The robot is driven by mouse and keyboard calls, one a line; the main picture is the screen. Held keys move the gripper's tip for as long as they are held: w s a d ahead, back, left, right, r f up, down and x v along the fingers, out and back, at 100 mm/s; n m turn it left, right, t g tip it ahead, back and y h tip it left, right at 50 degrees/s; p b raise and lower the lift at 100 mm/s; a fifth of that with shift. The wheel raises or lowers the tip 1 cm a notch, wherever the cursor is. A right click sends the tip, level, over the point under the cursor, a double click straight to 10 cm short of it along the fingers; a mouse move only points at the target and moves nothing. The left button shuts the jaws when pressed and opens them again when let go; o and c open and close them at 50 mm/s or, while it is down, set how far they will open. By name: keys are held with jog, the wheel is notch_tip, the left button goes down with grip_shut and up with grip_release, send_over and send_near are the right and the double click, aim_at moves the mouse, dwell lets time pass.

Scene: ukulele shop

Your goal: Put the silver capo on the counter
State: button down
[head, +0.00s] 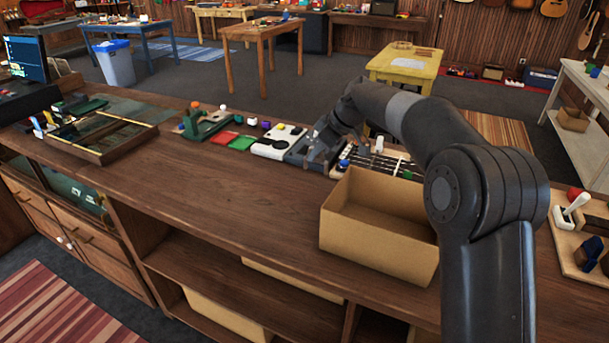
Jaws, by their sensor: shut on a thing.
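The wooden counter (215,205) runs across the view, with a broad bare stretch at its middle. My gripper (318,152) is low over the back part of the counter, behind the open cardboard box. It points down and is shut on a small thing. The fingers and the dark arm hide most of that thing, so I cannot tell its colour or shape. I cannot pick out the silver capo for certain anywhere in this view.
The open cardboard box (375,230) stands at the counter's front edge, close to my arm. A white-and-dark device (278,141), coloured blocks and a striped board (395,165) crowd the back. A shallow wooden tray (103,138) is at left. The counter between is clear.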

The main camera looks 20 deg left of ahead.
notch_tip(320, 180, down, 8)
jog(key=shift+f, duration=0.1)
dwell(0.4)
jog(key=c, duration=1.5)
grip_release()
jog(key=shift+f, duration=0.1)
jog(key=shift+o, duration=0.2)
